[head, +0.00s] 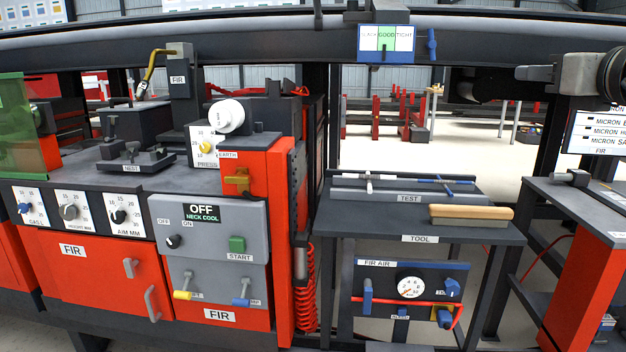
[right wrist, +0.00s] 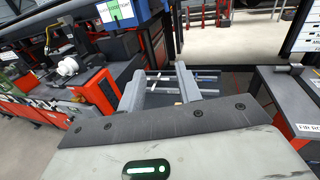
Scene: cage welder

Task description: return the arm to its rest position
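My right gripper (right wrist: 159,78) shows in the right wrist view with its two grey fingers apart and nothing held between them. Beyond the fingers lies the dark tool table, which also shows in the head view (head: 370,222). I cannot make out the right gripper clearly in the head view. My left gripper is in neither view.
The orange and grey welder cabinet (head: 105,280) fills the left. A wooden-backed brush (head: 470,214) lies on the tool table, below two thin tools on the TEST rack. A dark bench (head: 580,205) stands at right. An overhead beam carries a gauge sign (head: 386,40).

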